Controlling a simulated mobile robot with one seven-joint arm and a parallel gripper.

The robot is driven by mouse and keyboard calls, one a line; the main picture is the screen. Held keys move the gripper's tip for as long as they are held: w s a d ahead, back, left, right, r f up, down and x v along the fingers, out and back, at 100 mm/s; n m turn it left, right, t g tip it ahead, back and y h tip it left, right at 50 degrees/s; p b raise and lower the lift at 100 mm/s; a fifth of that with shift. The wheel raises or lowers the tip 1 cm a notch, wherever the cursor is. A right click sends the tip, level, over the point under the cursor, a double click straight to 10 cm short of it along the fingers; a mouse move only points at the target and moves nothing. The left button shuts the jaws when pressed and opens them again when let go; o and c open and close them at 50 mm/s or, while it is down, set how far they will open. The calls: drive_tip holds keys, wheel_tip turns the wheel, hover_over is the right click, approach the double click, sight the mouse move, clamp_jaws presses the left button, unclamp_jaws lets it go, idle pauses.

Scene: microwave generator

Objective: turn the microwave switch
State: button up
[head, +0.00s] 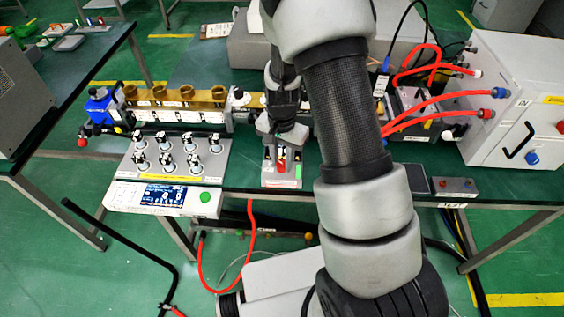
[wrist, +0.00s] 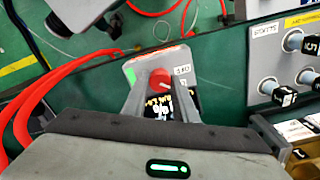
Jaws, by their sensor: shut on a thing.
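The microwave switch is a red knob (wrist: 159,77) on a small grey box (wrist: 204,68) with a dark display lettered in yellow. In the head view the grey box (head: 283,181) stands at the table's front edge, and the red knob (head: 282,167) shows on it. My gripper (head: 282,143) reaches down over the box from above. In the wrist view the two fingers of my gripper (wrist: 160,88) lie on either side of the knob, shut on it. The head view shows the knob only in part, under the fingers.
A panel of several black-and-white knobs (head: 178,152) with a blue-screened unit (head: 163,196) is left of the box. A brass-coloured block (head: 172,95) lies behind. A white cabinet (head: 515,95) with red hoses (head: 430,104) is at right. A red hose (head: 201,265) hangs below the table edge.

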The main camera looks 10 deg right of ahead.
sight(282, 164)
drive_tip(key=n+b, duration=0.1)
drive_tip(key=n, duration=0.2)
drive_tip(key=shift+n, duration=0.3)
drive_tip(key=shift+n+b, duration=0.55)
drive_tip(key=shift+n, duration=1.45)
drive_tip(key=o, duration=1)
drive_tip(key=shift+o, duration=0.2)
wheel_tip(282, 164, up, 18)
drive_tip(key=p, duration=0.1)
drive_tip(key=shift+f+p, duration=0.25)
drive_tip(key=shift+p, duration=0.05)
